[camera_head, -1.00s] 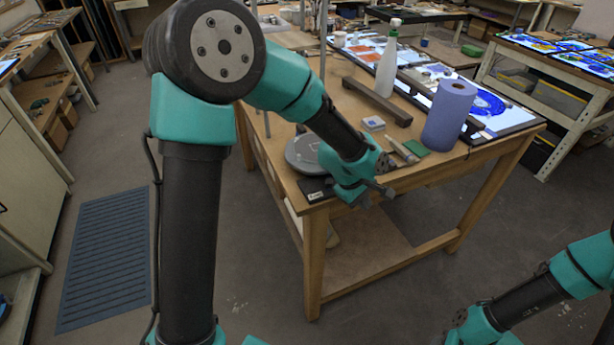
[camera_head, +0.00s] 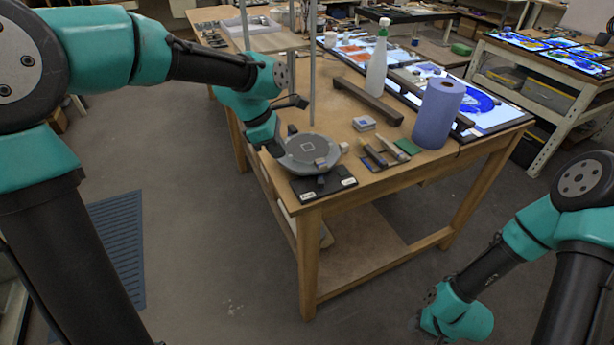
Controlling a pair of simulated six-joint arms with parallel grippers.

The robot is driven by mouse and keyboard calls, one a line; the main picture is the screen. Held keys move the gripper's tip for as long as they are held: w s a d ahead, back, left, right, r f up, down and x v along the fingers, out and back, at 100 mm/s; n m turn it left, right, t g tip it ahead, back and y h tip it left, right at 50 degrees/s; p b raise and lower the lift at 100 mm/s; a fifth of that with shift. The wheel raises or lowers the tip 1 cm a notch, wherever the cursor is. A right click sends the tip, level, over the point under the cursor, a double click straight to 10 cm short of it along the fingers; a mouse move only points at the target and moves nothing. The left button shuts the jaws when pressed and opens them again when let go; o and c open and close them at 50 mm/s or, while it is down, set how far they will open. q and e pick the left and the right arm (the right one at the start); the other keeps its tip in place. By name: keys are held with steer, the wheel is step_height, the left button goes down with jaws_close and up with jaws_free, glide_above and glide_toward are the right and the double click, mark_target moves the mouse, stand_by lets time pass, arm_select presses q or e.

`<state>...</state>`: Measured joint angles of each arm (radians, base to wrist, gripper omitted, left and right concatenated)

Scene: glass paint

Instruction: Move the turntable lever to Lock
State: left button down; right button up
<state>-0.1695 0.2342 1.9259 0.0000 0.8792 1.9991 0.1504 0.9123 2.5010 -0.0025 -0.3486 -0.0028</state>
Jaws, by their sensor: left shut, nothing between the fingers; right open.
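The turntable, a round grey disc (camera_head: 303,156), sits at the near left corner of the wooden table. A dark plate (camera_head: 338,188) with two small white labels lies at its front; the label text is too small to read. The short dark lever (camera_head: 321,181) shows between the labels, but its exact setting is hard to tell. My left gripper (camera_head: 276,148) is shut and empty, pointing down at the turntable's left rim; I cannot tell whether it touches. My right gripper (camera_head: 428,318) is open and low at bottom right, away from the table, its fingers barely visible.
The plate's front is clear.

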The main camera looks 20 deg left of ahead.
arm_select(q)
glide_toward(318, 190)
steer(key=a+f, duration=0.1)
steer(key=f, duration=0.2)
steer(key=a+f, duration=0.1)
steer(key=f, duration=0.1)
steer(key=shift+a, duration=0.3)
steer(key=shift+w+d, duration=0.15)
steer(key=shift+d, duration=0.45)
steer(key=shift+w+d, duration=0.15)
steer(key=shift+d, duration=0.5)
steer(key=shift+w+d, duration=0.2)
steer(key=shift+d, duration=0.45)
steer(key=shift+d, duration=0.15)
